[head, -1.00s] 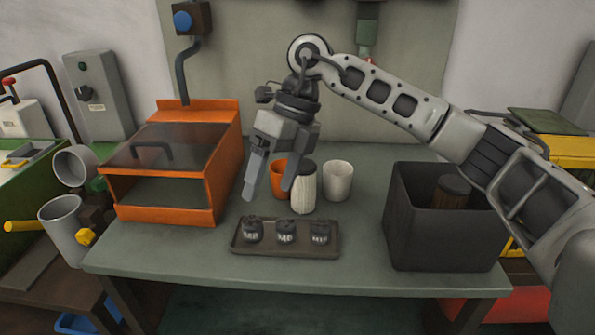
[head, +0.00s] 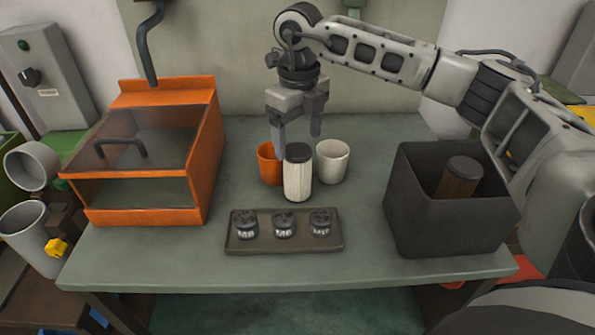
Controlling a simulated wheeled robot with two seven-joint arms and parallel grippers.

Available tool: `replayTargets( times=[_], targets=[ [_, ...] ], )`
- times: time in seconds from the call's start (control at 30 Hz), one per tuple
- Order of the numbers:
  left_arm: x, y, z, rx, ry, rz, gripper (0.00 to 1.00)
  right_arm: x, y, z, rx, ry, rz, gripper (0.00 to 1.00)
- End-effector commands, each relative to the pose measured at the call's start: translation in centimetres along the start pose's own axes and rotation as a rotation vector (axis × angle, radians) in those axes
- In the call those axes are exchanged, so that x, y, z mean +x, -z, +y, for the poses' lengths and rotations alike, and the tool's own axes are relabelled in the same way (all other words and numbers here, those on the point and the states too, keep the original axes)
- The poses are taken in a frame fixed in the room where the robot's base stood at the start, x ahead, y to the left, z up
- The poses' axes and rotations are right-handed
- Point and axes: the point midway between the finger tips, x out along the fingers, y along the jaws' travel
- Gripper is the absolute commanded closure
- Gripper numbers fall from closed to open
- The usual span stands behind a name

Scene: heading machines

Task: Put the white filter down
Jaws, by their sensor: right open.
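The white filter (head: 298,180), a ribbed pale cylinder with a dark cap, stands upright on the grey-green bench in front of two cups. My right gripper (head: 298,145) is open and points down, its fingers apart at about the height of the filter's cap. The left finger shows beside the cap and the right finger ends behind and above it. The filter does not look gripped; whether a finger touches it I cannot tell. My left gripper is out of view.
An orange cup (head: 269,165) and a white cup (head: 333,161) stand just behind the filter. A tray (head: 285,247) with three dark parts lies in front. An orange hooded box (head: 210,165) is left; a black bin (head: 450,229) holding a brown cylinder (head: 459,178) is right.

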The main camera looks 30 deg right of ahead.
Motion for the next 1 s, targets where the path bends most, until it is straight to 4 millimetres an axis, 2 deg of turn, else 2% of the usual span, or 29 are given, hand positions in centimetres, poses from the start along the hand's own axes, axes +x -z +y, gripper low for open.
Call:
replayTargets(
  times=[0.2,0.4,0.67,0.83,1.0],
  targets=[
    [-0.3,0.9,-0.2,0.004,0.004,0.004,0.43,2.5,0.0,0.0,0.0,0.001,0.005,0.22],
    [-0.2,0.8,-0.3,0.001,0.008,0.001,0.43,5.0,-0.1,0.1,-0.001,0.0,0.002,0.22],
    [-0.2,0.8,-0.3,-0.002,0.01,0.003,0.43,5.3,-0.2,0.1,-0.001,0.0,0.0,0.22],
    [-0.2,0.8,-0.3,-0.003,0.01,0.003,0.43,5.2,-0.2,0.1,-0.001,0.0,0.0,0.69],
    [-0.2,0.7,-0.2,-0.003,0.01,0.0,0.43,5.2,-0.2,0.1,-0.001,0.0,-0.001,0.76]
  ],
)
